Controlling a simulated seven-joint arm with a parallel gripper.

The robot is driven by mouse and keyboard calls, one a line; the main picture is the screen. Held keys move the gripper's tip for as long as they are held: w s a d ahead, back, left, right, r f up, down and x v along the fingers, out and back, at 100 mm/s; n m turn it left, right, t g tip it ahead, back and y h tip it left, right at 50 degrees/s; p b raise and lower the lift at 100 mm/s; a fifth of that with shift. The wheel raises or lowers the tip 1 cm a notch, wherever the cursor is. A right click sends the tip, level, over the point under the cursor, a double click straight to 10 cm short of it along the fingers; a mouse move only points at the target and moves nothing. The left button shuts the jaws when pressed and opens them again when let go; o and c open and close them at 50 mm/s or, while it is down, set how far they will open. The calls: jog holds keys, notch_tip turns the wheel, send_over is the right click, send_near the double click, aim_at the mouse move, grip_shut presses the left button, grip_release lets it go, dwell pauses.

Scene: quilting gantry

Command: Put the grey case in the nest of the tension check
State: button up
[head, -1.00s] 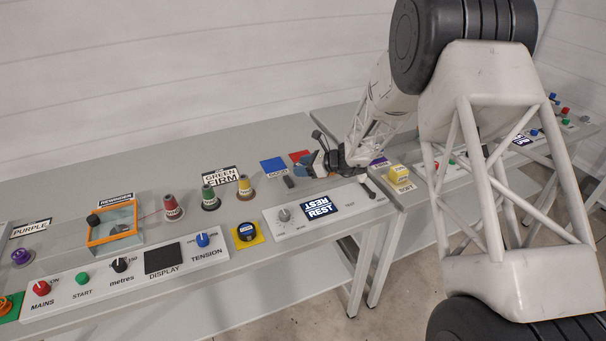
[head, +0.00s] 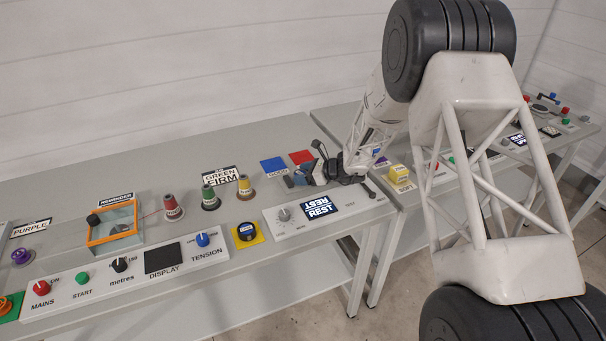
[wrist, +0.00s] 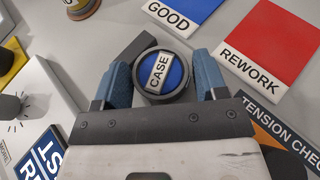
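The grey case, a round piece with a dark grey rim and a blue top lettered CASE (wrist: 164,88), lies on the bench in the wrist view. My gripper (wrist: 165,70) has its two blue fingers on either side of the case and looks open; any contact with the rim is not clear. In the head view my gripper (head: 294,180) is low over the bench and mostly hides the case. The TENSION CHECK label (wrist: 284,118) is at the right in the wrist view, with an orange piece (wrist: 264,132) beside it. The nest itself is hidden or cannot be made out.
A dark grey bar (wrist: 140,45) lies just behind the case. The blue GOOD mat (head: 273,166) and red REWORK mat (head: 301,157) lie behind the gripper. Thread cones, including a yellow one (head: 245,187), stand to the left.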

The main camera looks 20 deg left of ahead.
jog(key=shift+r, duration=0.15)
jog(key=v, duration=1.2)
jog(key=shift+d, duration=0.1)
dwell(0.9)
jog(key=shift+s+d+r, duration=0.2)
jog(key=shift+s+r, duration=0.05)
jog(key=shift+r, duration=0.1)
jog(key=s+d+r+n+h, duration=0.6)
jog(key=s+d+r+n, duration=0.4)
jog(key=s+d+r, duration=1.1)
jog(key=s+d+r+n+t+h, duration=0.1)
jog(key=s+d+n+h, duration=0.2)
jog(key=s+d, duration=0.6)
jog(key=s+d+r+n+t+h, duration=0.2)
jog(key=s+d+n+h, duration=0.2)
jog(key=s+d, duration=0.5)
jog(key=s, duration=0.8)
jog(key=shift+r+h, duration=0.3)
jog(key=shift+w+d, duration=0.1)
jog(key=shift+d, duration=0.05)
